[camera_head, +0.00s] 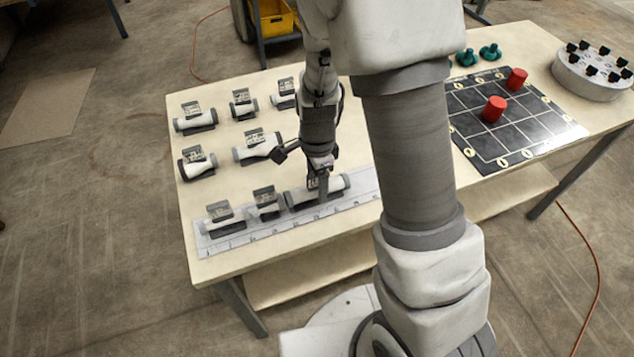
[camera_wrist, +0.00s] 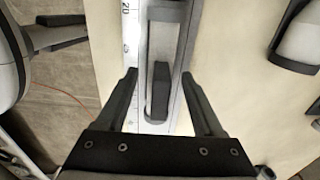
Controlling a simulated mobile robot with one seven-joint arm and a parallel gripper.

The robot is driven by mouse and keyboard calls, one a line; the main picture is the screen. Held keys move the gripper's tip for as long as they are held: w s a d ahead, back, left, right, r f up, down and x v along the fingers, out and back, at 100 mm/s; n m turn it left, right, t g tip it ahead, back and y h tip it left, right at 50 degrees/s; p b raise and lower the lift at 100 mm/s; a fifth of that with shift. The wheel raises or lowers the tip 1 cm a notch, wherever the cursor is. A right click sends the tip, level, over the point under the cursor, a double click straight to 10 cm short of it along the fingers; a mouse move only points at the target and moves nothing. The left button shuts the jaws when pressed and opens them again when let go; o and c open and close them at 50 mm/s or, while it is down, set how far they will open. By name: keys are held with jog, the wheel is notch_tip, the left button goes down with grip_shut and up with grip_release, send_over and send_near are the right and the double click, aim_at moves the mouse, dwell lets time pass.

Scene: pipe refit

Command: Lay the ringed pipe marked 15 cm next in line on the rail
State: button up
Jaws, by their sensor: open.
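A long white pipe with dark ends (camera_head: 334,185) lies on the pale rail (camera_head: 245,238), at the right end of a row of three pipes. Its marking and any rings are too small to tell. My gripper (camera_head: 320,172) is over this pipe, pointing down. In the wrist view the open fingers (camera_wrist: 159,78) stand on either side of the pipe's dark upright grip (camera_wrist: 160,88), with gaps between. Left of it on the rail are a short pipe (camera_head: 267,207) and another pipe (camera_head: 224,220). The rail's scale shows a 20 in the wrist view.
Several pipes in cradles, including one at the middle (camera_head: 256,150) and one at the left (camera_head: 197,164), stand behind the rail on the table. A black grid board (camera_head: 510,130) with red cylinders (camera_head: 494,109) and a round grey stand (camera_head: 590,78) are at the right.

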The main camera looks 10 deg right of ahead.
notch_tip(320, 180, up, 12)
jog(key=shift+f+p, duration=0.25)
jog(key=shift+p, duration=0.8)
jog(key=s+d+r+n+t, duration=0.2)
jog(key=s+r+n, duration=0.5)
jog(key=r+n, duration=0.1)
jog(key=s+d+r+n+t, duration=0.3)
jog(key=s+r+n, duration=0.4)
jog(key=r, duration=0.3)
jog(key=shift+s+d+n+t, duration=0.2)
jog(key=shift+s+n+t, duration=0.1)
jog(key=shift+s+n, duration=0.15)
jog(key=shift+r+p, duration=0.4)
jog(key=shift+p, duration=0.05)
